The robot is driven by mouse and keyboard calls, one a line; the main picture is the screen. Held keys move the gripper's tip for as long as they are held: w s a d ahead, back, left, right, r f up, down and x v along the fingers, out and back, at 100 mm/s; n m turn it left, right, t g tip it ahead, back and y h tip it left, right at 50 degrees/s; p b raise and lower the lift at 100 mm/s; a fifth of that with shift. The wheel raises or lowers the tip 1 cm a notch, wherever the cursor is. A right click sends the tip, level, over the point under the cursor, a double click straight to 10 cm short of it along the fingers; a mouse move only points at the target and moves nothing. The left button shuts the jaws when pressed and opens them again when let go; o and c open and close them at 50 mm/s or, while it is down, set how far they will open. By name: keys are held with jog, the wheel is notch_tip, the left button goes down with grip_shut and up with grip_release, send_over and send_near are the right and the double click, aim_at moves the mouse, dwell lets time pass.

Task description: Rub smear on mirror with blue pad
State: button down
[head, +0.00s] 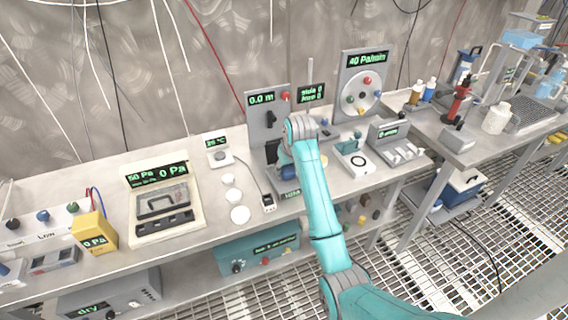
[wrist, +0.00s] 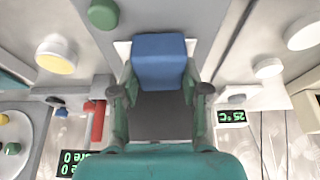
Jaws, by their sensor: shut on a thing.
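The blue pad (wrist: 159,58) is a blue block between the fingers of my gripper (wrist: 160,82) in the wrist view. My gripper is shut on it. A dark grey face lies below the blue part between the fingers; I cannot tell whether it belongs to the pad. In the head view my gripper (head: 284,160) is low over the middle of the bench, partly hidden by my teal arm. I cannot make out the mirror or a smear for certain in either view. Whether the pad touches anything beneath is hidden.
An upright panel reading 0.0 m (head: 262,98) stands behind my gripper. A 40 Pa/min panel (head: 364,88) is to the right. Round white discs (head: 239,214) and a 50 Pa case (head: 164,206) lie left. A second bench (head: 470,150) with bottles stands right.

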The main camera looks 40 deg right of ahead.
jog(key=shift+s+a, duration=0.1)
jog(key=shift+s, duration=0.35)
jog(key=shift+r, duration=3.05)
jog(key=shift+r, duration=1.5)
jog(key=shift+f, duration=0.1)
jog(key=shift+w+d+f, duration=0.1)
jog(key=shift+d+f, duration=0.05)
jog(key=shift+f, duration=1.05)
jog(key=shift+s+d+f, duration=0.1)
jog(key=shift+d+f, duration=0.05)
jog(key=shift+f, duration=1.05)
jog(key=shift+w+d+f, duration=0.1)
jog(key=shift+d+f, duration=0.05)
jog(key=shift+f, duration=1.05)
